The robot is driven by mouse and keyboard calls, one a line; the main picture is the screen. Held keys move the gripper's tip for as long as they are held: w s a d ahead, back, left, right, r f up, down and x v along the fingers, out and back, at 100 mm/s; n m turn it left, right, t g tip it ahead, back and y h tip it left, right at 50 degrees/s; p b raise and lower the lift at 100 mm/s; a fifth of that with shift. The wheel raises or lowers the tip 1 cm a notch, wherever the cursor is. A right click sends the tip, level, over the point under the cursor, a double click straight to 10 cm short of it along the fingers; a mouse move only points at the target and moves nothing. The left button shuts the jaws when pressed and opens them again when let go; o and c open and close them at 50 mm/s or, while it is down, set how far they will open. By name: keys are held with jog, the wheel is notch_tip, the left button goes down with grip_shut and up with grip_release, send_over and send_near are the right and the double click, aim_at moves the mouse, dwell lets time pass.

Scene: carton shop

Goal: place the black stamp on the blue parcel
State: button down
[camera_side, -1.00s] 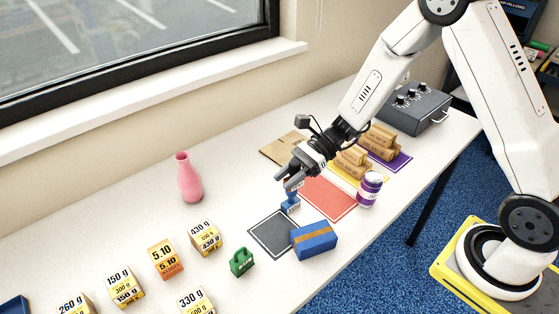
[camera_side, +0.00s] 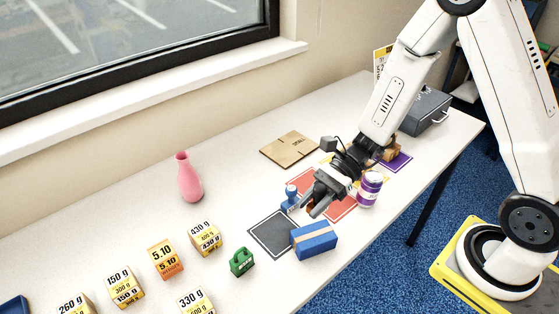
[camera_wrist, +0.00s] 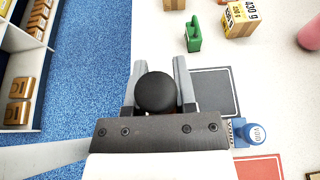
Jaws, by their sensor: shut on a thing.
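My gripper (camera_side: 318,212) is shut on the black stamp. The stamp's round black knob (camera_wrist: 156,92) shows between the two grey fingers (camera_wrist: 158,85) in the wrist view. The stamp's lower part is hidden there, and I cannot make the stamp out clearly in the side view. The blue parcel (camera_side: 314,241) with a tan band lies on the table, partly over the dark mat's right side. In the side view my fingertips are just above and behind the parcel; the exact gap cannot be told. In the wrist view I cannot make out the parcel.
A blue stamp (camera_side: 291,197) stands close to the gripper's left; it also shows in the wrist view (camera_wrist: 253,133). A dark mat (camera_side: 268,232), red mat (camera_side: 340,208), purple jar (camera_side: 369,189) and green weight (camera_side: 241,262) are nearby. A pink vase (camera_side: 189,178) stands farther left.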

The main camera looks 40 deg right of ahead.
send_over(309, 239)
jog(key=shift+w+f, duration=0.1)
jog(key=shift+f, duration=2.15)
jog(key=shift+f, duration=1.8)
jog(key=shift+c, duration=2.1)
grip_release()
jog(key=shift+f, duration=0.1)
jog(key=v, duration=1.2)
